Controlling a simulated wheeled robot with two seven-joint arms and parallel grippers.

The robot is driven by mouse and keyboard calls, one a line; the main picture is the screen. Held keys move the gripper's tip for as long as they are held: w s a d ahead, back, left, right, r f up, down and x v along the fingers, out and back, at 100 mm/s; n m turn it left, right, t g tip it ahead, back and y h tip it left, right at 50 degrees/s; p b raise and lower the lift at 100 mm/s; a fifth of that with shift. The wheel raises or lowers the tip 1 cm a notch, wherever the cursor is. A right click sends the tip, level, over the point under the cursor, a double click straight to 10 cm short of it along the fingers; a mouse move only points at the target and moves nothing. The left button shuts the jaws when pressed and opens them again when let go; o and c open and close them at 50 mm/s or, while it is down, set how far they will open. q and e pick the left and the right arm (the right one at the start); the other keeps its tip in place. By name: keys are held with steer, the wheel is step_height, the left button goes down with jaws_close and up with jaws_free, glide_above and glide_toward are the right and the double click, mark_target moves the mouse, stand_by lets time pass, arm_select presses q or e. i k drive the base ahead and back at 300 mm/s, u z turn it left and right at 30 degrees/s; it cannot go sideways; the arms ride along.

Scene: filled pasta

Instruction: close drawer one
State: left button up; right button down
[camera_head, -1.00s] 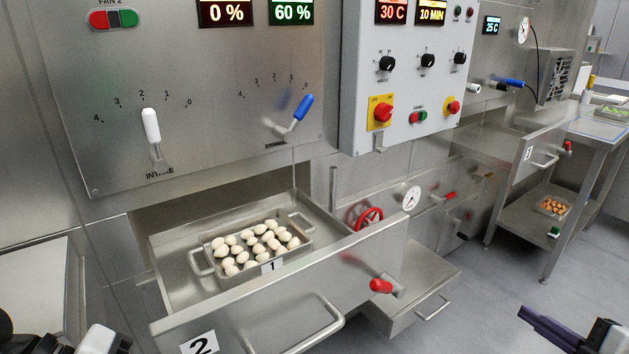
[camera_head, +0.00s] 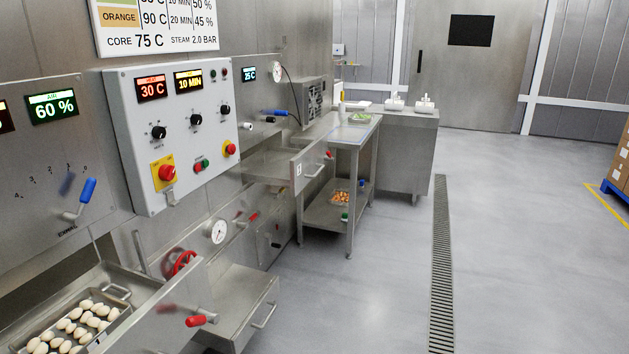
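A steel drawer (camera_head: 304,183) stands pulled out from the wall machine in the middle of the view. Its front carries a small white label that looks like a 1, but it is too small to read surely. A bar handle and a red-tipped lever are on this front. A nearer drawer (camera_head: 153,322) is also pulled out at the lower left; a tray (camera_head: 118,298) of white filled pieces sits in it. Neither of my grippers is in view.
A steel table (camera_head: 350,140) with a lower shelf stands just beyond the far drawer. A lower steel box with a handle (camera_head: 265,315) juts out at the lower left. The grey floor (camera_head: 360,290) to the right is clear, with a drain grate (camera_head: 441,270).

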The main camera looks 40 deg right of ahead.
mark_target(292, 168)
steer(key=z, duration=0.9)
steer(key=i, duration=0.7)
steer(key=z, duration=1)
steer(key=i, duration=2.2)
steer(key=u, duration=1.1)
steer(key=i, duration=1)
steer(key=u, duration=0.65)
